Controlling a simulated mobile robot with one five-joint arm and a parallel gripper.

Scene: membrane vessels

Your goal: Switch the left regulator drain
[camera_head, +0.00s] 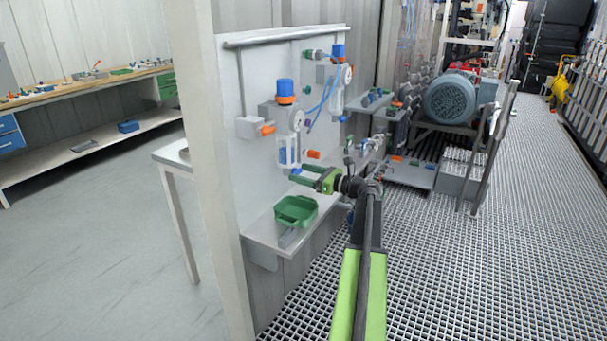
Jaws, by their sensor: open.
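The left regulator (285,98) is on the white wall panel, with a blue and orange knob on top and a round gauge at its right. Its clear bowl (287,151) hangs below. A small blue piece (296,171) at the bowl's lower end looks like the drain. My gripper (300,175) has green fingers and reaches in from the right, just below the bowl. The fingers are apart, with the blue piece at or between their tips. I cannot tell whether they touch it.
A green tray (296,211) sits on the shelf below my gripper. An orange handle (313,154) is close above the fingers. The right regulator (338,78) and blue hoses are at the right of the panel. A grated walkway (450,270) lies open at the right.

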